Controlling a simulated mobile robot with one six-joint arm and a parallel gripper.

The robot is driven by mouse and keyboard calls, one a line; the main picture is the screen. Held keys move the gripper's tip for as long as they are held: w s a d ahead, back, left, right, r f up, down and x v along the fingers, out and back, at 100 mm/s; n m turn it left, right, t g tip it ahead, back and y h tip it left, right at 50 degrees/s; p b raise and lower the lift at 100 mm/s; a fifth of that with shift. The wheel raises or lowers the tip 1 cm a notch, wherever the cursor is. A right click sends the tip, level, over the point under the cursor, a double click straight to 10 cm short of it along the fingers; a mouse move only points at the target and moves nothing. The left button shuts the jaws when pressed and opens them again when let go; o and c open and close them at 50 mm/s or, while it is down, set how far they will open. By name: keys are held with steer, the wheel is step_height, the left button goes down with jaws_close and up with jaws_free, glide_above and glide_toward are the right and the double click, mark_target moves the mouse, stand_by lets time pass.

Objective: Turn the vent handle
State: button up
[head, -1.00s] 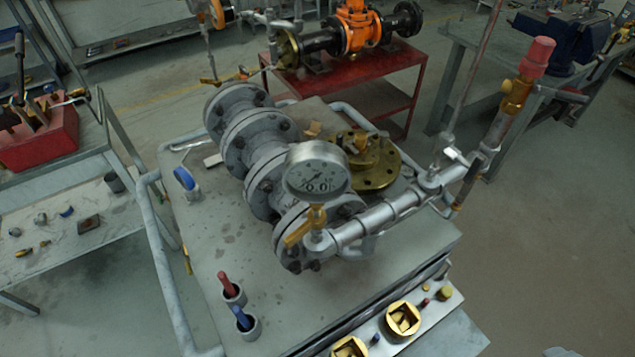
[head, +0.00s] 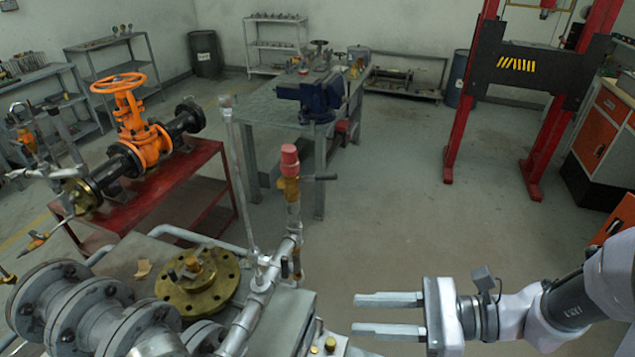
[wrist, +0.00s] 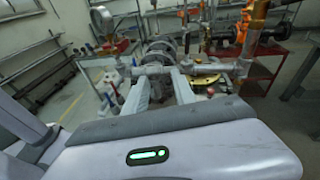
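A pipe assembly (head: 243,321) stands at the lower left of the head view, with flanged grey pipes and a brass round cover (head: 198,281). Which handle is the vent handle I cannot tell for sure. My gripper (head: 358,314) is open and empty, its two fingers pointing left, to the right of the pipe and below the red-capped valve. In the wrist view my open fingers (wrist: 158,78) point towards the flanged pipe.
A red table (head: 165,205) bears an orange handwheel valve (head: 140,130). A workbench with a blue vise (head: 308,98) stands behind. A red and black frame (head: 530,65) stands at the right. The floor between is clear. A pressure gauge (wrist: 102,18) shows in the wrist view.

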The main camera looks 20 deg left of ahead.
mark_target(288, 263)
steer(key=w+d+m+t+y, duration=0.1)
steer(key=w+m+t+y, duration=0.15)
steer(key=w+m, duration=0.2)
steer(key=shift+n+t, duration=0.25)
steer(key=shift+n, duration=0.1)
steer(key=a, duration=0.5)
steer(key=w+a, duration=0.1)
steer(key=a, duration=0.5)
steer(key=a+b, duration=0.1)
steer(key=a, duration=0.5)
steer(key=shift+w+r, duration=0.15)
steer(key=shift+r, duration=0.25)
steer(key=shift+c, duration=0.4)
jaws_close()
